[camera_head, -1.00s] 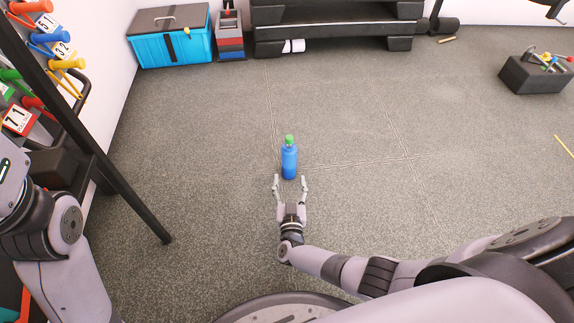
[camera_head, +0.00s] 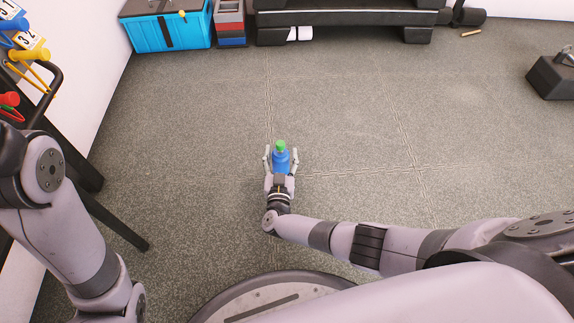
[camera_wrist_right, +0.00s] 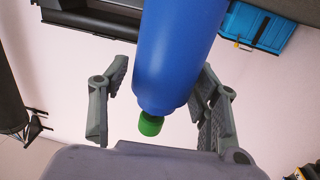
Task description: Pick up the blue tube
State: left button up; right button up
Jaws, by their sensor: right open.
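The blue tube (camera_head: 281,161) is a blue bottle with a green cap, upright on the grey floor in the middle of the head view. My right gripper (camera_head: 281,152) is open, with one finger on each side of the tube. In the right wrist view the tube (camera_wrist_right: 175,50) fills the upper middle, its green cap pointing down in the picture, between the two spread fingers. I cannot tell whether either finger touches it. My left arm shows at the left of the head view, but its gripper is out of the frame.
The floor (camera_head: 350,120) around the tube is clear. A blue box (camera_head: 165,33), a stacked bin (camera_head: 230,25) and a black bench (camera_head: 345,18) stand along the back. A dark block (camera_head: 553,77) is at the right. A black-framed rack (camera_head: 120,222) with coloured handles is at the left.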

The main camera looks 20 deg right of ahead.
grip_shut()
dwell(0.8)
jog(key=shift+r, duration=0.1)
